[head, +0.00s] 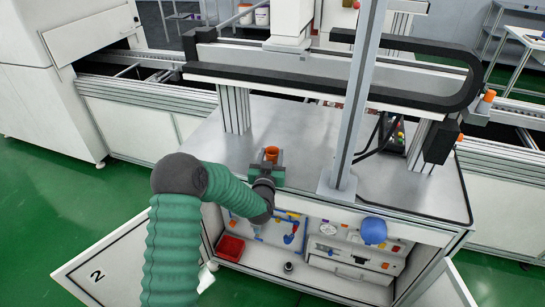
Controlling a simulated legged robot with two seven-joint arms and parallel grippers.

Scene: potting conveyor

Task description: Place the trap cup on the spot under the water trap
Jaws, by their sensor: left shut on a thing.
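My left gripper (268,168) is over the near part of the grey worktop, at the end of my green-sleeved arm. It is shut on an orange cup-like thing (271,152), likely the trap cup, which looks upright. The gripper hides part of the cup, and I cannot tell whether its base touches the worktop. Under the worktop is an open cabinet with blue fittings (290,237) on its back panel. I cannot tell which is the water trap. A small dark round thing (288,267) is on the cabinet floor below them. My right gripper is not in view.
A red bin (230,248) stands at the left of the cabinet floor. A door marked 2 (98,274) hangs open at the left. A blue rounded thing (373,230) is at the worktop's front edge. A metal post (356,110) rises from the worktop.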

